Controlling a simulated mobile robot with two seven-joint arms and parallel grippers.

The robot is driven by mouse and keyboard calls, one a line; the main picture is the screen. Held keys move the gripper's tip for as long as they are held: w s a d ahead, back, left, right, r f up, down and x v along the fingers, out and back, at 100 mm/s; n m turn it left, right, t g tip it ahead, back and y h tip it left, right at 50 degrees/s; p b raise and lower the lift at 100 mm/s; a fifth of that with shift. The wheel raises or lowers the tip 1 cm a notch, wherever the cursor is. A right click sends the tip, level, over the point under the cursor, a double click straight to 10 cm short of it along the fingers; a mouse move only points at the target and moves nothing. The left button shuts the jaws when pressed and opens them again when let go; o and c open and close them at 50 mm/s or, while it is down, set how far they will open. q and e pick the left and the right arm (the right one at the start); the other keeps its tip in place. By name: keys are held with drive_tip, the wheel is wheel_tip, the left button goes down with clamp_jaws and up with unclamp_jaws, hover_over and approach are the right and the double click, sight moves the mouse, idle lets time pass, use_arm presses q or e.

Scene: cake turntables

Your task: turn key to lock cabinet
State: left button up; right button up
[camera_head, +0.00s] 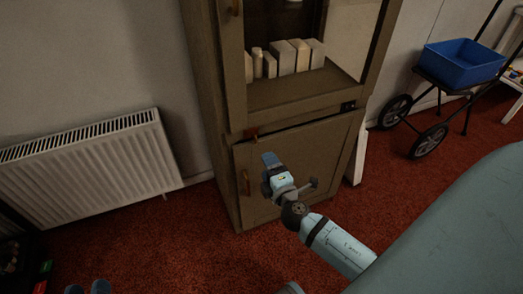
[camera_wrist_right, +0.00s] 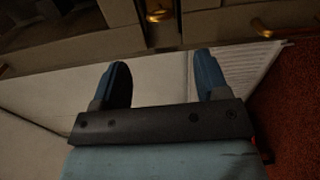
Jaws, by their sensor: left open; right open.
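The tall brown cabinet (camera_head: 205,90) stands in the middle of the head view, its lower door (camera_head: 325,145) closed. A small brass key-like piece (camera_head: 252,133) sits at the left, above the lower door; it also shows as a brass piece (camera_wrist_right: 158,15) at the top of the right wrist view. My right gripper (camera_head: 270,160) is in front of the cabinet, just below and right of that piece in the head view. Its fingers (camera_wrist_right: 163,68) are apart with nothing between them. My left gripper (camera_head: 88,287) shows only as fingertips at the bottom left, open and away from the cabinet.
Brass handles sit on the lower door (camera_head: 245,182) and upper door (camera_head: 235,8). Several pale blocks (camera_head: 285,58) stand on the shelf. A white radiator (camera_head: 92,165) is on the left wall. A cart with a blue bin (camera_head: 462,65) stands at right. Red carpet (camera_head: 185,240) covers the floor.

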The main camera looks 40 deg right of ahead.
use_arm(q)
drive_tip(key=shift+r, duration=0.7)
use_arm(e)
drive_tip(key=v, duration=0.3)
use_arm(q)
drive_tip(key=shift+w+d, duration=0.1)
